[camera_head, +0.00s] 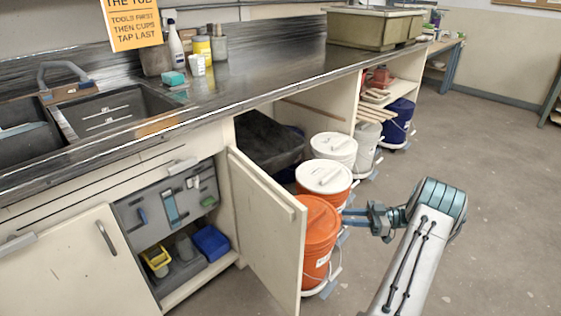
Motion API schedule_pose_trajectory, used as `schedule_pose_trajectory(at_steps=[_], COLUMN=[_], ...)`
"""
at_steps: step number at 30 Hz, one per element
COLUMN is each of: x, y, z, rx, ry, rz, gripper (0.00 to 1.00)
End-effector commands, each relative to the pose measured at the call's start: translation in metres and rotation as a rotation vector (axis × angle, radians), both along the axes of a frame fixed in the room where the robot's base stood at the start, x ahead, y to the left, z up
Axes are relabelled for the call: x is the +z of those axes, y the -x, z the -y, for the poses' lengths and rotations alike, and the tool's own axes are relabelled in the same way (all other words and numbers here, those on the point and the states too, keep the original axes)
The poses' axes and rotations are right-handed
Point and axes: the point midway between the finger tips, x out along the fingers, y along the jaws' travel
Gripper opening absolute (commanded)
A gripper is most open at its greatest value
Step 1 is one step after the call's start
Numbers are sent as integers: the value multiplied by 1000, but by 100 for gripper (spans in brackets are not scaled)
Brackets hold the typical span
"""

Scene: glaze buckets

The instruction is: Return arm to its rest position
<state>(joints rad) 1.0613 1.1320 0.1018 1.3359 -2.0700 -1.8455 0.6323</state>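My arm (425,240) reaches in from the bottom right over the floor. My gripper (350,217) points left, its tips close to the right side of an orange bucket (319,240). The two fingers look parallel with a gap between them, and no object shows in the gap. The fingertips are partly against or behind the bucket's edge, so I cannot tell whether they touch it. The orange bucket stands at the front of the row with its handle hanging down on the right.
An open cabinet door (268,230) stands just left of the orange bucket. White-lidded buckets (323,177) and a blue bucket (398,121) line up behind it under the counter (260,84). The floor (490,210) to the right is clear.

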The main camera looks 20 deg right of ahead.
Motion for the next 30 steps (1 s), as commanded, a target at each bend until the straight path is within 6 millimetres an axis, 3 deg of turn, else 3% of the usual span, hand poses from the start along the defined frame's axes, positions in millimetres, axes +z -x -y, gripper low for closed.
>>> schedule_pose_trajectory(at_steps=[5, 8, 15, 21, 26, 30], x=[8, 31, 130, 216, 277, 320], y=[-7, -32, -130, -180, -188, -171], z=[-3, -11, -45, -73, -95, -117], rx=[-14, -70, -371, -649, -856, -1015], ry=[16, 71, 301, 460, 553, 611], rz=[7, 27, 92, 90, 33, -64], gripper=[28, 28, 28, 28, 28, 28])
